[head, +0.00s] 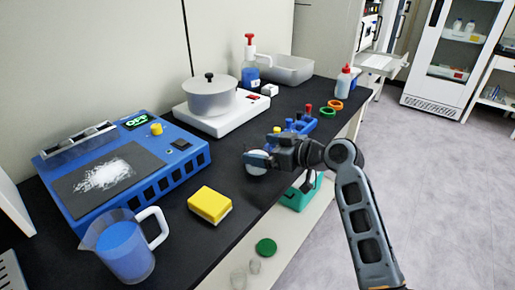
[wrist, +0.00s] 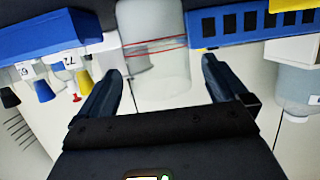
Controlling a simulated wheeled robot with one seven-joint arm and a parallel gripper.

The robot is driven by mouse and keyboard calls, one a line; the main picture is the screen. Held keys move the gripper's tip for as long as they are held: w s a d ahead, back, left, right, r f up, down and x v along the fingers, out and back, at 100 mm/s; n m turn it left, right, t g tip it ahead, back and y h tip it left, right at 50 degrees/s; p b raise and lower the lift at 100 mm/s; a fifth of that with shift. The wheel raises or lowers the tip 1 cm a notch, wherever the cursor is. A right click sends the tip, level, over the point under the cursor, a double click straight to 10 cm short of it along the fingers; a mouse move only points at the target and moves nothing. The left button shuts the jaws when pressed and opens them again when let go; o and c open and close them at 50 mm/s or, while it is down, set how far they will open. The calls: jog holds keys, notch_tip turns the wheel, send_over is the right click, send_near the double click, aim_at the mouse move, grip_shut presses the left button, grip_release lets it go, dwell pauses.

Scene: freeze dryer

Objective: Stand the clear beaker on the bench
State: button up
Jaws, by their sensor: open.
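The clear beaker (wrist: 157,62) shows in the wrist view as a see-through cylinder with thin red lines, between and beyond my fingers; its top-of-picture end is cut off. In the head view, a pale rounded part of it (head: 256,166) shows just below my fingers, at the front part of the black bench (head: 178,192). My gripper (head: 250,158) is open, with one finger on each side of the beaker in the wrist view (wrist: 160,85). I cannot tell whether the fingers touch it. My gripper hides much of it in the head view.
A yellow sponge (head: 209,205), a jug of blue liquid (head: 124,250) and a blue machine (head: 187,160) stand to the left. A white hotplate with a pot (head: 210,96) is behind. A blue rack (head: 300,126) and coloured rings (head: 328,112) are to the right. Open floor lies at right.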

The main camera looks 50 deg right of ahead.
jog(key=v, duration=0.9)
jog(key=shift+s, duration=0.25)
jog(key=s+a+f+m+g+h, duration=0.2)
jog(key=s+a+f+m+h, duration=0.1)
jog(key=s+a+f, duration=0.85)
jog(key=s+a+r+n+t+y, duration=0.1)
jog(key=s+a+r, duration=0.3)
jog(key=s+a, duration=0.2)
jog(key=s+a+r+n+t+y, duration=0.1)
jog(key=s+a+r, duration=0.3)
jog(key=s+a, duration=0.3)
jog(key=shift+v, duration=0.85)
